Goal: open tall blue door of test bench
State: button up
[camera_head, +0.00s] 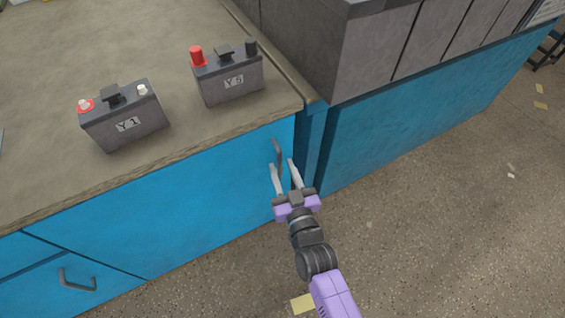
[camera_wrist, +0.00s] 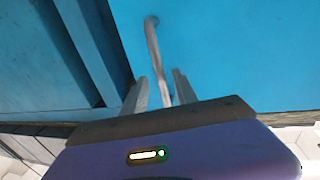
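The tall blue door (camera_head: 215,197) is the large front panel of the test bench (camera_head: 150,160), below the worktop, and it looks closed. Its dark bar handle (camera_head: 278,152) is near the door's right edge, below the worktop corner. My gripper (camera_head: 283,166) is in front of the handle with its two pale fingers apart. In the wrist view, the handle (camera_wrist: 153,50) runs down between the fingers (camera_wrist: 160,88), against the blue door (camera_wrist: 225,50). I see a finger on each side of it, but contact is not clear. The lower end of the handle is hidden.
Batteries Y1 (camera_head: 125,122) and Y5 (camera_head: 230,80) stand on the worktop. A drawer with a dark handle (camera_head: 78,280) is at lower left. A blue-based unit with grey blocks (camera_head: 400,110) adjoins at right. The speckled floor (camera_head: 440,230) is open at right.

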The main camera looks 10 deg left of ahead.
jog(key=shift+x, duration=1.25)
jog(key=shift+a, duration=0.1)
grip_shut()
jog(key=shift+s, duration=0.1)
dwell(0.3)
